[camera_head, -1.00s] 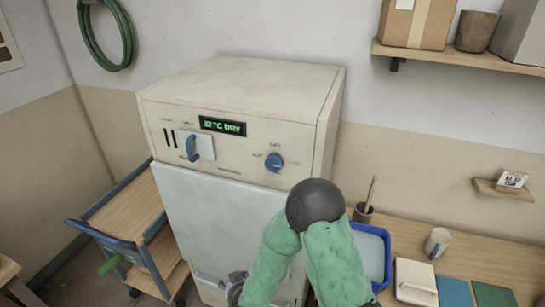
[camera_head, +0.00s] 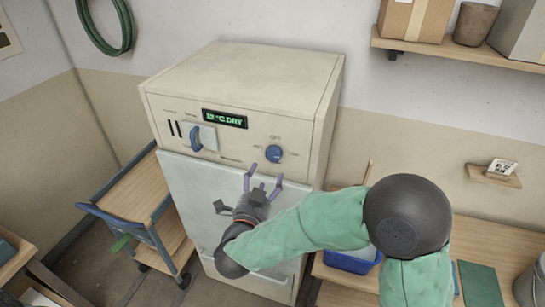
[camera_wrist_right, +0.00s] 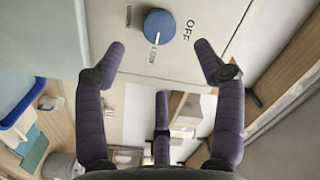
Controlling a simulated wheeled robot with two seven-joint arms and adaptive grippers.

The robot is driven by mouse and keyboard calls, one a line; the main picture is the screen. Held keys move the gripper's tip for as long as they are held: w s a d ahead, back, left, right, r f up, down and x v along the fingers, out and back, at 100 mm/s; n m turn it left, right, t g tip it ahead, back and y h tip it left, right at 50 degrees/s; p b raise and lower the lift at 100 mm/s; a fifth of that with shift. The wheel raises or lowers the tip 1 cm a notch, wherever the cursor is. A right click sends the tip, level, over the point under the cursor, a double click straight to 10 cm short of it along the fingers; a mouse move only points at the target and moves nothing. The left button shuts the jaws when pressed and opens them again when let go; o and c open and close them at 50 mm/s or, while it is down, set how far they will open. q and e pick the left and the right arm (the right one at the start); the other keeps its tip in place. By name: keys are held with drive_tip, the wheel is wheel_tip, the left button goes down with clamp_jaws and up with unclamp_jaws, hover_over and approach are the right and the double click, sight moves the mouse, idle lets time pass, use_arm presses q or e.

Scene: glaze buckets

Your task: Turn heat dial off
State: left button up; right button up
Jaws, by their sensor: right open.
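The heat dial (camera_head: 273,154) is a round blue knob on the upper right of the cream cabinet's front panel. In the right wrist view the dial (camera_wrist_right: 159,26) has a white mark pointing at the "LOW" label; "OFF" is printed to its right there. My right gripper (camera_head: 264,178) is open and empty just below and in front of the dial. In the wrist view its purple fingers (camera_wrist_right: 160,50) are spread to either side of the dial, apart from it. My left gripper is not in view.
The cabinet (camera_head: 250,75) has a lit green display (camera_head: 225,118) and a blue lever (camera_head: 195,138) left of the dial. A wooden cart (camera_head: 135,190) stands at left. A workbench (camera_head: 480,235) with a blue tray (camera_head: 352,262) is at right, partly behind my arm.

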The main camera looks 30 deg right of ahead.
sight(273, 156)
drive_tip(key=x, duration=0.9)
drive_tip(key=shift+w, duration=0.1)
drive_tip(key=c, duration=1.2)
